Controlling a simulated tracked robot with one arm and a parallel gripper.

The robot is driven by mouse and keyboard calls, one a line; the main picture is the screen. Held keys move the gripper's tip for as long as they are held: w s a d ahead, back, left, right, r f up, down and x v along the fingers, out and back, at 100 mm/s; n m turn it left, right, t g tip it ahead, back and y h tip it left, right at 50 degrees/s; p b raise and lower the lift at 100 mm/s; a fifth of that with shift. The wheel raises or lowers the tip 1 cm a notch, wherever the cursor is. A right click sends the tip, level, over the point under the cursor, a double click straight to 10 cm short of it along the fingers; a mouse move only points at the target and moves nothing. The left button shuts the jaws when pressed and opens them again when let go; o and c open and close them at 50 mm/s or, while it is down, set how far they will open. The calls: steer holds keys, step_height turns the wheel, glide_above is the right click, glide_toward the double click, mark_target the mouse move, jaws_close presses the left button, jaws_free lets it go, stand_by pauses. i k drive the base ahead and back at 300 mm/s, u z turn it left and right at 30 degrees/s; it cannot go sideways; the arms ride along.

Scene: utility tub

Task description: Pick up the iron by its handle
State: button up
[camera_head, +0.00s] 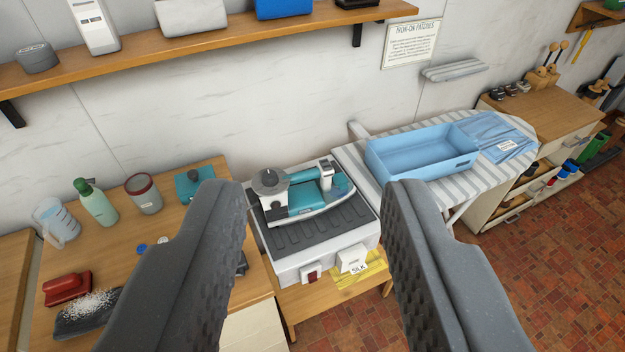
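The iron (309,206) is teal and grey with a pale soleplate edge and a round dark knob at its left end. It rests on the dark ribbed top of a white box-like stand (312,257), which has a red switch and a card reading SILK on its front. The iron's handle (303,175) is the teal bar along its top. My gripper (312,195) is open, with one dark finger at left and one at right. The iron shows between the fingers, beyond them and apart from them. Nothing is held.
A striped ironing board (358,170) with a blue tray (422,152) and folded blue cloth (497,137) stands to the right. At left, a wooden counter (190,245) holds a green bottle (97,204), a jug, a cup and a brush. A shelf (200,48) runs above. Tiled floor is open at lower right.

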mark_target(283, 204)
steer(key=i, duration=1.25)
steer(key=u, duration=0.1)
